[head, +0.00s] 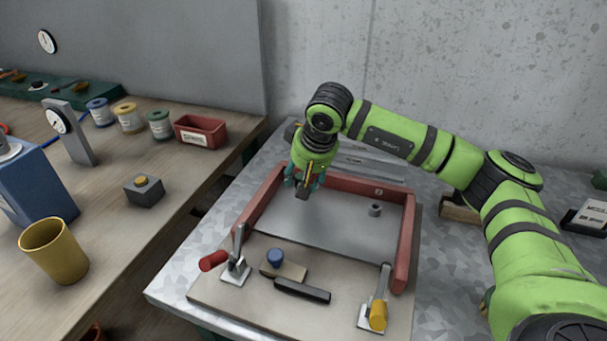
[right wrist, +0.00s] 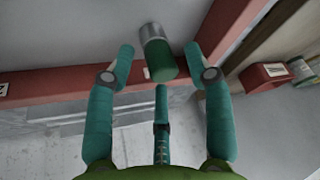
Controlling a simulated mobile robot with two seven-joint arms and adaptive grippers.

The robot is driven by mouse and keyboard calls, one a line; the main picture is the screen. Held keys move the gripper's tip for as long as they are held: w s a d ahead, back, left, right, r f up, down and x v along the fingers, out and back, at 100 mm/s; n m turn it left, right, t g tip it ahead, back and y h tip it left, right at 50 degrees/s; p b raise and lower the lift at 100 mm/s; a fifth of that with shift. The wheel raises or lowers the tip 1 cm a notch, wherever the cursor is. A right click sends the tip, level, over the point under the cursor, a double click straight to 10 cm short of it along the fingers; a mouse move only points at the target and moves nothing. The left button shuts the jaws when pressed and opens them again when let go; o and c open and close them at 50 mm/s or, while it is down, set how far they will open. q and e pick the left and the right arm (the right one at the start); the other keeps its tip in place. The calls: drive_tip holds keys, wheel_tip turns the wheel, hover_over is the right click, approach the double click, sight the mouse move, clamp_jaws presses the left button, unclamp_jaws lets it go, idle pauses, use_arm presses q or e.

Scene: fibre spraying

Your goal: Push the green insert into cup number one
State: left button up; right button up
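My right gripper (head: 304,186) reaches down over the back left of the red-framed fixture (head: 405,240). The right wrist view shows its teal fingers (right wrist: 159,56) open, one on each side of a green insert (right wrist: 161,63), with a third finger below. The green insert is in line with a silver cup (right wrist: 152,32), its green end towards me; I cannot tell how deep it sits. No finger clearly touches it. The gripper hides this cup in the head view. Another grey cup (head: 375,210) stands empty-looking near the tag marked 2. My left gripper is not in view.
Toggle clamps with a red handle (head: 213,261) and a yellow handle (head: 378,316) stand at the fixture's front. A block with a blue knob (head: 275,257) and a black bar (head: 302,290) lie between them. The left bench holds a red bin (head: 201,131) and a yellow cup (head: 54,251).

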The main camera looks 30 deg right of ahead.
drive_tip(key=v, duration=1.2)
idle(0.5)
